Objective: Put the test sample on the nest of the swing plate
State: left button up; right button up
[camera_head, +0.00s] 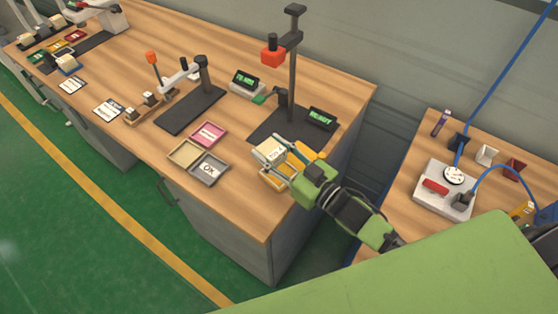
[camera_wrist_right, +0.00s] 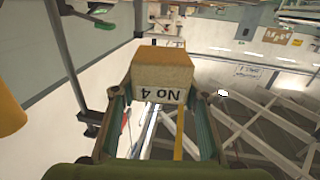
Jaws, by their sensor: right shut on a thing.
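The test sample is a cream foam-like block marked "No 4" (camera_wrist_right: 163,75), seen between my fingers in the right wrist view. It also shows in the head view (camera_head: 268,151), over the yellow-rimmed tray (camera_head: 273,184) near the front right corner of the bench. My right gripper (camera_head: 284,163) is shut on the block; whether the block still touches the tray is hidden. A black base plate (camera_head: 190,110) with a silver arm and post stands left of it. I cannot tell which part is the swing plate's nest. My left gripper is not in view.
A black stand with a red head (camera_head: 272,53) and green-lit displays (camera_head: 246,79) rise behind the block. Pink (camera_head: 208,133), tan (camera_head: 184,153) and grey "OK" (camera_head: 209,169) trays lie to its left. A second table (camera_head: 405,205) with a gauge box stands right, across a gap.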

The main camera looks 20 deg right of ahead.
aim_at(279, 164)
jog(key=shift+s+d+f, duration=0.2)
jog(key=shift+d+f, duration=0.3)
jog(key=shift+f, duration=0.2)
jog(key=f, duration=0.3)
jog(key=shift+s+d, duration=0.15)
jog(key=shift+d, duration=0.25)
jog(key=shift+f, duration=0.5)
jog(key=shift+f, duration=0.2)
jog(key=o, duration=1.1)
jog(key=shift+r, duration=0.1)
jog(key=shift+r, duration=0.1)
